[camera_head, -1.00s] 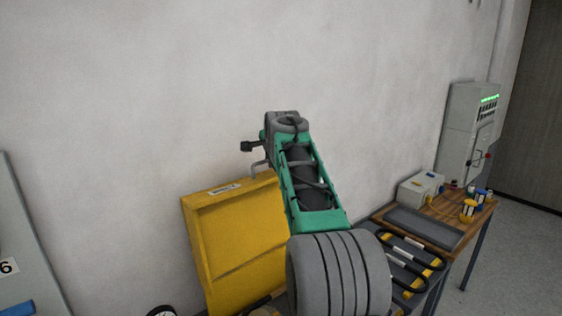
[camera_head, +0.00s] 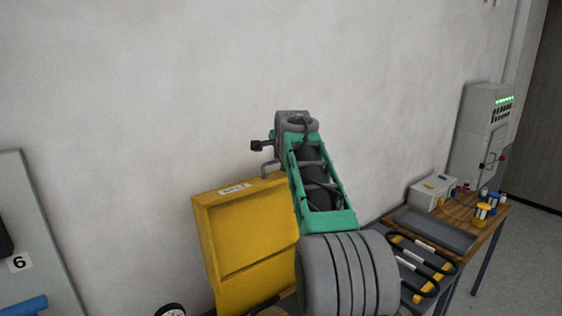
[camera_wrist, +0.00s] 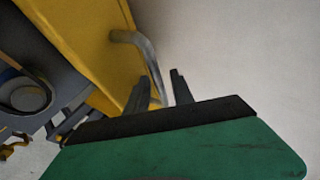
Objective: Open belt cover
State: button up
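The yellow belt cover (camera_head: 250,230) stands raised and steep against the wall in the head view, with its recessed face toward me. Its grey bent handle (camera_head: 267,168) is at the upper right edge, beside my green and grey arm. The handle also shows in the wrist view (camera_wrist: 135,42), running from the yellow cover down to my gripper. My gripper (camera_wrist: 160,84) has its two dark fingers apart, with the handle's end between them. A gap shows beside the handle, so no firm grip is visible. The fingertips are hidden behind my arm in the head view.
A grey cabinet (camera_head: 480,140) stands behind. The wall is close behind the cover; a panel marked 6 (camera_head: 30,230) is at left.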

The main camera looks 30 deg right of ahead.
jog(key=b+v, duration=0.2)
jog(key=v, duration=0.5)
jog(key=shift+s+a+r+b, duration=0.15)
jog(key=shift+s+r+b, duration=0.1)
jog(key=shift+s+b, duration=0.05)
jog(key=s+a+f+n+g+y, duration=0.1)
jog(key=s+a+f+n, duration=0.5)
jog(key=s+f, duration=0.4)
jog(key=s+a+f+n+g+y+b, duration=0.1)
jog(key=s+a+f+n+g, duration=0.1)
jog(key=s+a+f+n, duration=0.4)
jog(key=s+a+f+n+g+y, duration=0.1)
jog(key=s+a+f+n, duration=0.5)
jog(key=s+f, duration=0.8)
jog(key=a+g, duration=0.1)
jog(key=a, duration=0.2)
jog(key=shift+s+a+f+b, duration=0.2)
jog(key=shift+a+f+b, duration=0.1)
jog(key=shift+a+f, duration=0.05)
jog(key=shift+a, duration=0.1)
